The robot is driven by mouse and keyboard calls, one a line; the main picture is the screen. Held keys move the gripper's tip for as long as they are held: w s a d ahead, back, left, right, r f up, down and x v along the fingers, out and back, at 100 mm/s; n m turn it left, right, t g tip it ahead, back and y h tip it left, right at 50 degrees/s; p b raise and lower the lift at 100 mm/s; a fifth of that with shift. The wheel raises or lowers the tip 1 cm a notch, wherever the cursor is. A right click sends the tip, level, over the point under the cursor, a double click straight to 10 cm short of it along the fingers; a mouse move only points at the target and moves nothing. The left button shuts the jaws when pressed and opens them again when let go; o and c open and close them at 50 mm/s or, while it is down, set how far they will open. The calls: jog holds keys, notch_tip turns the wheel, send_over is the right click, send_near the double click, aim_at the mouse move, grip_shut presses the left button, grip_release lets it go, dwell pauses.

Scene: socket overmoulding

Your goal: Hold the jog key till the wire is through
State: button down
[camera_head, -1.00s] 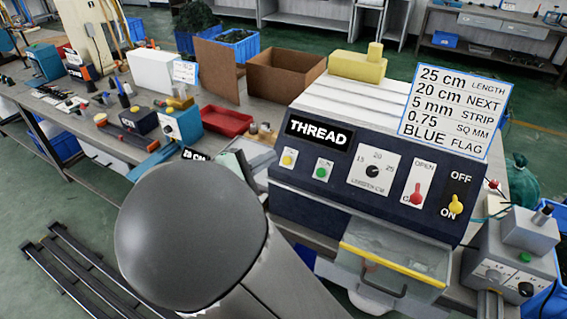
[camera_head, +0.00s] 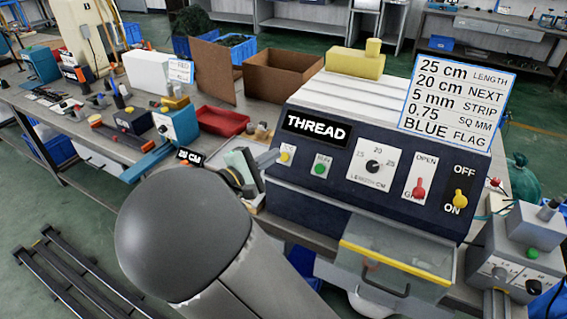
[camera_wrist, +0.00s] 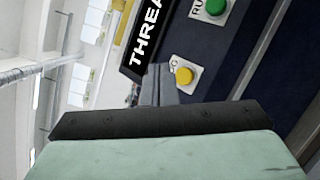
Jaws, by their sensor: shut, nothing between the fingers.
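The machine (camera_head: 330,205) is dark blue with a lit display (camera_head: 315,130) reading THREAD. Its yellow jog key (camera_head: 284,157) sits on a white label at the panel's left end; it also shows in the wrist view (camera_wrist: 184,76). My gripper (camera_head: 271,158) is shut and empty, its tips right beside the jog key. In the wrist view my fingertips (camera_wrist: 158,72) lie just left of the key, partly over its label. I cannot tell whether they touch or press it. I see no wire; the feed inlet is hidden.
The green RUN key (camera_head: 320,167) is right of the jog key. Farther right are the length dial (camera_head: 373,166), the red lever (camera_head: 419,188) down at GRIP and the yellow switch (camera_head: 460,198) at ON. A red tray (camera_head: 222,121) lies left of the machine.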

aim_at(284, 157)
jog(key=shift+w+d+f+b, duration=0.45)
jog(key=shift+w+f+b, duration=0.05)
jog(key=shift+w+f, duration=0.35)
jog(key=shift+f, duration=0.1)
dwell(1.5)
jog(key=shift+w+d+f+b, duration=0.15)
jog(key=shift+w+f+b, duration=0.05)
jog(key=shift+b, duration=0.1)
jog(key=shift+w+d+f, duration=0.15)
jog(key=shift+w+f, duration=0.1)
dwell(0.7)
jog(key=shift+r, duration=0.1)
dwell(1.4)
jog(key=shift+s+a+r, duration=0.3)
jog(key=shift+s+r, duration=0.2)
